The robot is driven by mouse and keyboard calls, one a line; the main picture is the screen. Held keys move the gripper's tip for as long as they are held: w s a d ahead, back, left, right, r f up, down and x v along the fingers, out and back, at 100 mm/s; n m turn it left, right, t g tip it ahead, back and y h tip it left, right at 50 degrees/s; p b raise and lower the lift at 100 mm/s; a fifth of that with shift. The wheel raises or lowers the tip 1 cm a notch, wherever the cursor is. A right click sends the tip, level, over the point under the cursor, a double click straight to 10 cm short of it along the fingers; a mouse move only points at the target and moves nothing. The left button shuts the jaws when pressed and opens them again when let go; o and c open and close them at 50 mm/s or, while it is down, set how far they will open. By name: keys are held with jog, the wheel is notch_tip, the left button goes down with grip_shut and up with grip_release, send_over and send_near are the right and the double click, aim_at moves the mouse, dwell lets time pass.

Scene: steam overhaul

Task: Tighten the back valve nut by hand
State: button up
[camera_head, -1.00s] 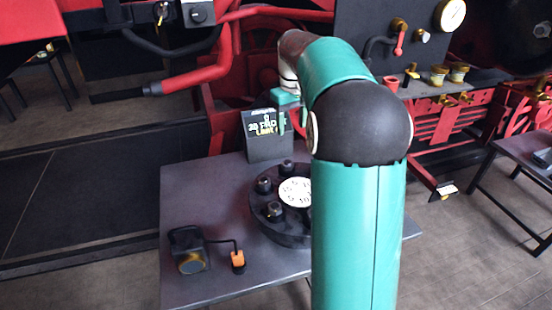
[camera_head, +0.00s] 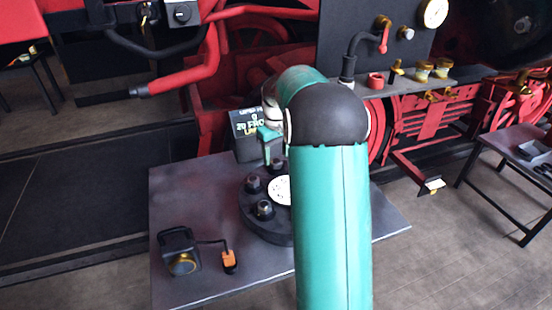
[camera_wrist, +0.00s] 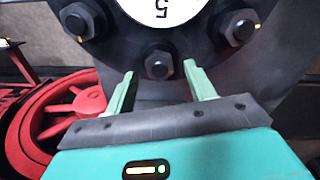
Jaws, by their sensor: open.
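The black round valve flange (camera_head: 254,224) lies on the grey table, with a white numbered dial (camera_head: 281,190) in its middle and dark hex nuts around its rim. The back nut (camera_head: 278,166) is partly hidden by my gripper (camera_head: 272,152), which points down over the flange's back edge. In the wrist view the nut (camera_wrist: 158,65) appears between the two pale green fingertips of my open gripper (camera_wrist: 159,70). The fingers show no clear contact with it; the height gap cannot be told. My arm hides the flange's right side in the head view.
Two other nuts show in the wrist view, left (camera_wrist: 78,20) and right (camera_wrist: 241,28). A dark sign box (camera_head: 243,152) stands behind the flange, close to my gripper. A black device (camera_head: 179,252) with an orange-ended cable (camera_head: 229,260) lies on the table's front left. Red machinery stands behind.

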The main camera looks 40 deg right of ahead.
jog(key=shift+f, duration=1.05)
jog(key=c, duration=1)
jog(key=shift+m, duration=0.4)
jog(key=m, duration=0.3)
jog(key=shift+w, duration=0.1)
jog(key=m, duration=1.1)
jog(key=shift+r, duration=0.1)
